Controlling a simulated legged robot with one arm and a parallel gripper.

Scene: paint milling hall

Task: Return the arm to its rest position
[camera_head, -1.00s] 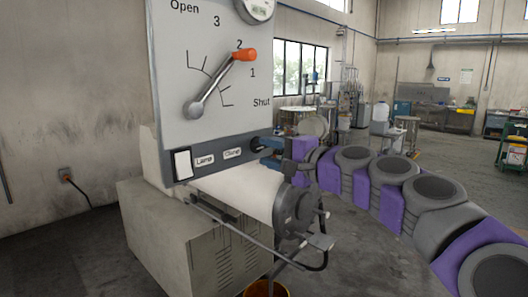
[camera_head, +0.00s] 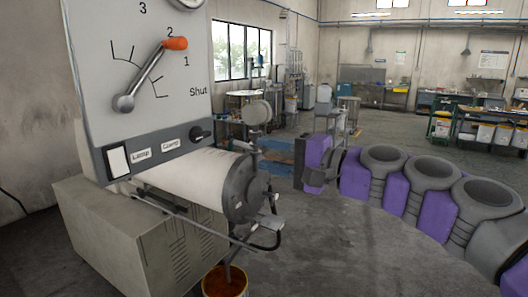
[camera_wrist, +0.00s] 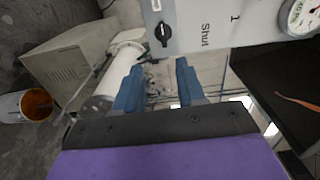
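My arm, in purple and grey links, stretches in from the right side of the head view. My gripper (camera_head: 276,157) is at its far end, right of the mill's drum, pointing left with its blue fingers. The wrist view shows the two blue fingers (camera_wrist: 158,82) spread apart with nothing between them.
The mill's white drum (camera_head: 190,172) and grey base cabinet (camera_head: 130,235) stand at left. A bucket (camera_head: 226,283) of orange-brown paint is on the floor below; it also shows in the wrist view (camera_wrist: 38,103). Carts with containers (camera_head: 490,132) stand at far right. Open floor lies between.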

